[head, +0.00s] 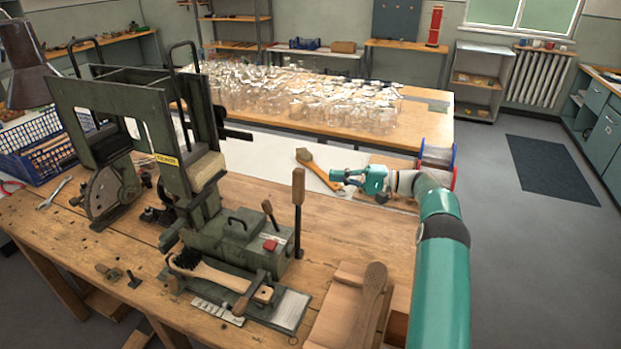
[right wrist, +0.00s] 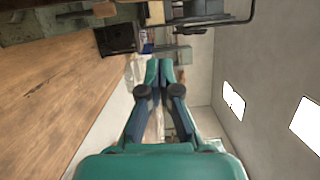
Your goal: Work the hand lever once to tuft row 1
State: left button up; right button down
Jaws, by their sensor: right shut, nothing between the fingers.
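The green tufting machine (head: 180,150) stands on the workbench in the head view. The hand lever (head: 298,205), a dark rod with an upright wooden handle, stands at the machine's right side. A brush (head: 225,278) with some dark bristles lies in the fixture at the machine's front. My right gripper (head: 338,174) is to the right of the lever and apart from it, with its fingers pointing left. It is shut and empty, and its closed fingers also show in the right wrist view (right wrist: 160,68). My left gripper is not in view.
A wooden box (head: 336,318) with a brush body (head: 372,295) is at the front. A blue crate (head: 35,145) is at the left. Bare bench lies right of the lever.

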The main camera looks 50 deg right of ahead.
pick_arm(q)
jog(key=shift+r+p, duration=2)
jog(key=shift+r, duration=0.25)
pick_arm(e)
jog(key=w+a, duration=0.3)
jog(key=a, duration=0.4)
jog(key=shift+w+r, duration=0.2)
jog(key=shift+r, duration=0.05)
